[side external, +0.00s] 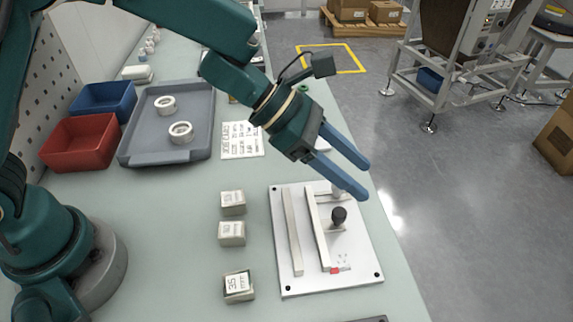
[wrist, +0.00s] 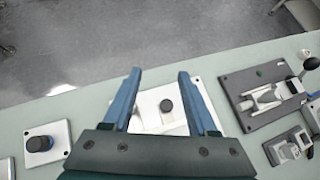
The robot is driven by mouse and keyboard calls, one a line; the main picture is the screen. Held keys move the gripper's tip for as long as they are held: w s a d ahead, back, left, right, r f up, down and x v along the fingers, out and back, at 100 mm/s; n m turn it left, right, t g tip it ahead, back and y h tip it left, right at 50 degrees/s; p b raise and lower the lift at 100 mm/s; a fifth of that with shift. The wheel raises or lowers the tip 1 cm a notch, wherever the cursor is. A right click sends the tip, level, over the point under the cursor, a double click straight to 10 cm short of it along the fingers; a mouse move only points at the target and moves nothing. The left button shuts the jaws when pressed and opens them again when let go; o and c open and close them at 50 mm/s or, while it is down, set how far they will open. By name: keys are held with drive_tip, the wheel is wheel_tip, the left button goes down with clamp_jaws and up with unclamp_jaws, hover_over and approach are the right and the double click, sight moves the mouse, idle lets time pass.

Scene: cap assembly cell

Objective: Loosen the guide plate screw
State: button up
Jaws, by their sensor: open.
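The guide plate fixture is a white plate (side external: 283,278) with two pale upright rails (side external: 318,230) and dark fasteners at its corners. A black knob, which looks like the guide plate screw (side external: 339,214), stands beside the right-hand rail. A small red mark (side external: 335,270) sits near that rail's front end. My gripper (side external: 363,180) is open and empty, above the far part of the plate, apart from the knob. In the wrist view a black knob (wrist: 166,105) shows between the open fingers (wrist: 159,72). A finger partly hides a metal part behind the knob.
Labelled blocks (side external: 232,233) stand left of the plate. A grey tray (side external: 136,151) with two white rings, a red bin (side external: 80,142) and a blue bin (side external: 104,100) lie farther left. The wrist view shows a dark clamp fixture (wrist: 262,92) right and another black knob (wrist: 40,143) left.

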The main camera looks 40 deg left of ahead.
drive_tip(key=w+a+f+m+g, duration=0.1)
drive_tip(key=a, duration=0.1)
drive_tip(key=w+a+f+m+g, duration=0.1)
drive_tip(key=a, duration=0.1)
drive_tip(key=w+a+f+m+g, duration=0.1)
drive_tip(key=a, duration=0.1)
drive_tip(key=shift+a+m, duration=0.2)
drive_tip(key=shift+m, duration=0.2)
drive_tip(key=shift+x, duration=2.45)
drive_tip(key=shift+a+f, duration=0.1)
clamp_jaws()
